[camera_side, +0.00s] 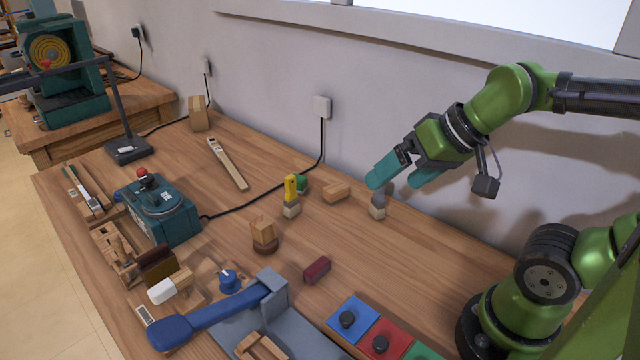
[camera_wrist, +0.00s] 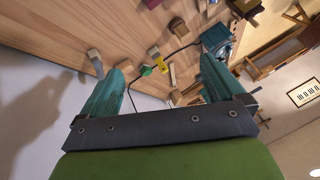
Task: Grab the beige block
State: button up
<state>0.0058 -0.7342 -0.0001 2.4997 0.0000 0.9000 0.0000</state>
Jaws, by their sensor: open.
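A small beige wooden block (camera_side: 336,191) lies on the table near the wall, between a green knob and a grey-topped tool. In the wrist view a tan block (camera_wrist: 154,50) that looks like it shows beyond the fingers. My gripper (camera_side: 398,177) has teal fingers and is open and empty. It hangs in the air to the right of the beige block, above the grey-topped tool and apart from the block. The open fingers also show in the wrist view (camera_wrist: 164,72).
The grey-topped tool (camera_side: 378,205) stands close below my fingers. A yellow-handled tool (camera_side: 290,196) and green knob (camera_side: 301,184) stand left of the block. A dark red block (camera_side: 317,270) lies nearer the front. A black cable (camera_side: 322,145) runs down the wall.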

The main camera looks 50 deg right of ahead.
jog(key=w+d+f+g+h, duration=0.15)
jog(key=w+d+g, duration=0.35)
jog(key=w, duration=0.8)
jog(key=n+g, duration=0.2)
send_over(336, 187)
notch_tip(336, 187, down, 6)
jog(key=shift+h, duration=0.25)
jog(key=f, duration=1.1)
jog(key=shift+w+a, duration=0.1)
jog(key=shift+w, duration=0.15)
jog(key=shift+s+f, duration=0.15)
jog(key=shift+f, duration=1.2)
jog(key=shift+s+f, duration=0.1)
jog(key=shift+f, duration=1.2)
jog(key=shift+c, duration=0.3)
jog(key=c, duration=1)
